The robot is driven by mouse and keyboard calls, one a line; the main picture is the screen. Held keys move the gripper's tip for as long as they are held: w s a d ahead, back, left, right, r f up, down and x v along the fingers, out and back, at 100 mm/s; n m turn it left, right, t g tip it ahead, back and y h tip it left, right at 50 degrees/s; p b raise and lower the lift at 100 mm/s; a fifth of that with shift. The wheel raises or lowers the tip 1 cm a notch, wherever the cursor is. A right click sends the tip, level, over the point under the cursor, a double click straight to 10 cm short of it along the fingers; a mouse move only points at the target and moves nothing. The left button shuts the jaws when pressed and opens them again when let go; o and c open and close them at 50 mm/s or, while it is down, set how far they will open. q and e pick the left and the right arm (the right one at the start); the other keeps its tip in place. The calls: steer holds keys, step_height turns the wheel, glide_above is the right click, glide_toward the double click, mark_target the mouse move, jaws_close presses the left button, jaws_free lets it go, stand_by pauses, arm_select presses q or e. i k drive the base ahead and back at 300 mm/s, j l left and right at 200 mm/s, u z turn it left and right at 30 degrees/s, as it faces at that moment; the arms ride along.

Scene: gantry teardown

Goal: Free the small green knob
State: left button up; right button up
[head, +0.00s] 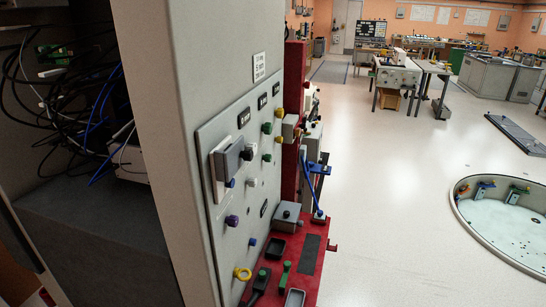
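Two green knobs stick out of the grey panel (222,165) on the side of a tall cabinet. The upper green knob (266,128) sits near the panel's right edge, and the lower green knob (267,157) sits a little below it. The lower one looks slightly smaller, but I cannot tell surely which is the small one. How each is fixed to the panel is too small to see. Neither of my grippers is in view.
The panel also bears a yellow ring (242,273), a purple knob (232,221) and a grey hinged box (228,160). A red bench (318,240) with small parts adjoins it. The open cabinet at left holds loose cables (85,100). A round sunken pool (510,235) lies right; pale floor between is clear.

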mark_target(267, 158)
steer(key=i+l+u, duration=0.15)
steer(key=l, duration=0.2)
steer(key=i+l+u, duration=0.35)
steer(key=l, duration=0.4)
steer(key=i+l+u, duration=0.15)
steer(key=l, duration=0.25)
steer(key=i+l+u, duration=0.15)
steer(key=l, duration=0.25)
steer(key=i+l+u, duration=0.15)
steer(key=l, duration=0.3)
steer(key=l+u, duration=0.2)
steer(key=l, duration=0.2)
